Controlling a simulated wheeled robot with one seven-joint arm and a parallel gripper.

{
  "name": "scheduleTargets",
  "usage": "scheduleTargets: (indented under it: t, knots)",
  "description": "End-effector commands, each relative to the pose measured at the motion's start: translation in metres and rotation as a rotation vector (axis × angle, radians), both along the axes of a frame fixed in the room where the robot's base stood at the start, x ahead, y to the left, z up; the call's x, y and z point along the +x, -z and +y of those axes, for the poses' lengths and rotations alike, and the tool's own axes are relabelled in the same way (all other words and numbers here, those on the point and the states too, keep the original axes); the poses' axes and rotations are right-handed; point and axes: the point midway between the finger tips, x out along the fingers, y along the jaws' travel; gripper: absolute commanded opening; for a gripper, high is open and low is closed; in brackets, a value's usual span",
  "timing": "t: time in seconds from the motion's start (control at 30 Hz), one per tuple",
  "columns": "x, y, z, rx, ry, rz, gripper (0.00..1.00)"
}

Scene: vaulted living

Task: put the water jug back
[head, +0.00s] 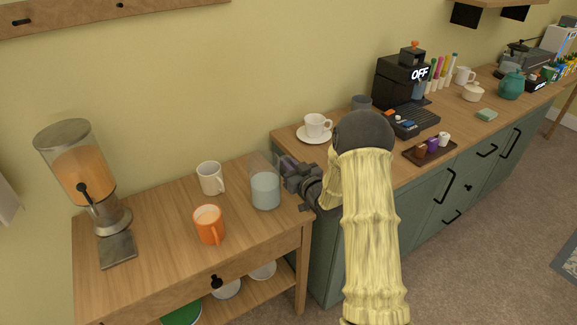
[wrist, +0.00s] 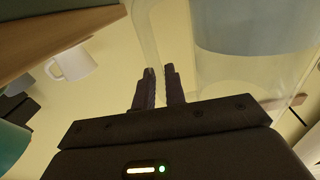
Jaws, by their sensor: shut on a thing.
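The water jug (head: 265,188) is a clear vessel holding pale blue water. It is upright over the right end of the small wooden table (head: 160,245); I cannot tell whether its base touches the wood. My gripper (head: 287,168) comes in from the jug's right and is shut on it, seemingly at the handle. In the wrist view the fingers (wrist: 159,88) are close together beside the jug's clear wall (wrist: 215,65). The exact grip point is hard to see through the glass.
An orange mug (head: 209,226) and a white mug (head: 210,178) stand left of the jug. A juice dispenser (head: 80,165) is at the far left. On the counter behind are a cup on a saucer (head: 314,138), a coffee machine (head: 395,82) and a pod tray (head: 430,154).

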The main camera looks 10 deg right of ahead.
Motion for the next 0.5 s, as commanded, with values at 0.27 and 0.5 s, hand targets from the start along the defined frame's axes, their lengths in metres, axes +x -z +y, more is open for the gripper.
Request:
scheduleTargets:
  t: [0.27, 0.5]
  knots:
    - [0.0007, 0.0036, 0.0003, 0.002, 0.0, -0.008, 0.0]
    - [0.0001, 0.0078, 0.0001, 0.0, 0.0, -0.001, 0.26]
